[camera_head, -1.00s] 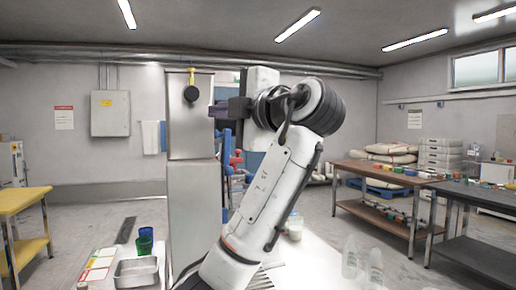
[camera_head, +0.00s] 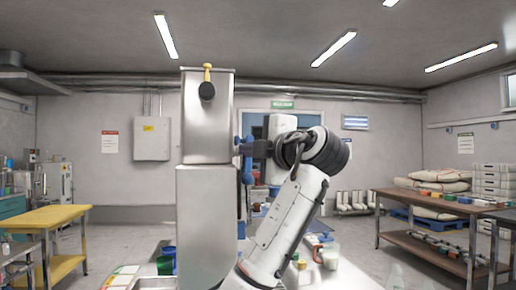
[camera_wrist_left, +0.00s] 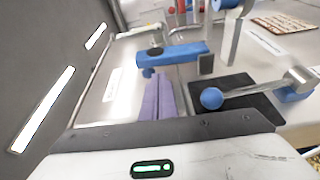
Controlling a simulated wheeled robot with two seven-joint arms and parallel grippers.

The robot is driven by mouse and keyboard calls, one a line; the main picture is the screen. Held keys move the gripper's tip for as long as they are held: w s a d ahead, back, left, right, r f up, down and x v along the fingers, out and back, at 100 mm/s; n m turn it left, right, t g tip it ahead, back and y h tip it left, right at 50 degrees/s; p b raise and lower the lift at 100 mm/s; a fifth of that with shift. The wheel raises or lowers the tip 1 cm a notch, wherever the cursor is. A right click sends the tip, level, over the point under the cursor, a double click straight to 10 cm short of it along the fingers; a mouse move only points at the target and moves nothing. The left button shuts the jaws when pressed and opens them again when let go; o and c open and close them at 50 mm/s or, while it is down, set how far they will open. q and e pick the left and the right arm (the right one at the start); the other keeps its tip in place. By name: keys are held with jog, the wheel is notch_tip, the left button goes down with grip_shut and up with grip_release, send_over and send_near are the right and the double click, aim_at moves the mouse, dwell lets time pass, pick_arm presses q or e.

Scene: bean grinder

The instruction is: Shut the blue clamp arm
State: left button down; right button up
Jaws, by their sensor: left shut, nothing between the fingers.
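My left gripper (camera_head: 240,146) is beside the right side of a tall grey metal machine in the head view. Its purple fingers (camera_wrist_left: 158,98) are together and empty in the left wrist view. Just beyond their tips is a blue bar (camera_wrist_left: 172,56), which looks like the clamp arm, with a dark block at its right end. I cannot tell whether the fingers touch it. A metal lever with a blue ball knob (camera_wrist_left: 211,98) lies right of the fingers. In the head view, blue parts (camera_head: 248,165) show beside the machine, partly hidden by my arm. My right gripper is not in view.
The grey machine (camera_head: 207,120) stands close on the left of my gripper. A yellow table (camera_head: 55,218) and a brown bench (camera_head: 425,205) stand farther off.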

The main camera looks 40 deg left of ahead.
pick_arm(q)
jog(key=shift+x, duration=1.2)
